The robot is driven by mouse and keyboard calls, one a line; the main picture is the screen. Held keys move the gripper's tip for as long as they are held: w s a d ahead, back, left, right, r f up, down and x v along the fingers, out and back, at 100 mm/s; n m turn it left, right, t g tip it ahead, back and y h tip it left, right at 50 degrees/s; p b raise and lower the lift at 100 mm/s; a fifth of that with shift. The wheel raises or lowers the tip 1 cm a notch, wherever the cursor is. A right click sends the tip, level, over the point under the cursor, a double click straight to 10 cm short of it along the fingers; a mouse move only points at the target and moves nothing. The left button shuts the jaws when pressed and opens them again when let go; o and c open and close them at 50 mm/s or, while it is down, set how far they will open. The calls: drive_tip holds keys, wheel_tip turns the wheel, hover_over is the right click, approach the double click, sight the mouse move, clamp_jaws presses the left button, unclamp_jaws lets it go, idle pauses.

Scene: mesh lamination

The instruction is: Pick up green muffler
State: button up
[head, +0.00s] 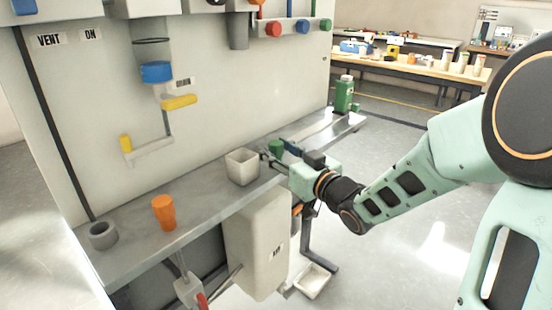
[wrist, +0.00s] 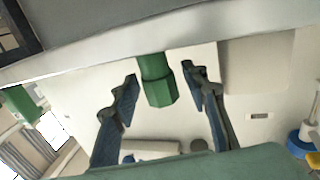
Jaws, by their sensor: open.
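The green muffler (head: 276,146) stands on the grey ledge, right of a pale square cup. In the wrist view the muffler (wrist: 157,82) is a green faceted piece between my two blue-padded fingers. My gripper (wrist: 159,74) is open, with one finger on each side of the muffler and a visible gap on both sides. In the head view my gripper (head: 278,154) reaches in from the right at ledge height and partly hides the muffler's lower part.
The pale cup (head: 242,166) stands close left of my gripper. An orange cup (head: 164,212) and a grey ring (head: 102,235) are farther left on the ledge (head: 205,218). A green bottle (head: 344,94) stands at the ledge's far right end. The panel wall rises behind.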

drive_tip(key=shift+c, duration=0.5)
drive_tip(key=c, duration=1)
clamp_jaws()
drive_tip(key=shift+r, duration=0.2)
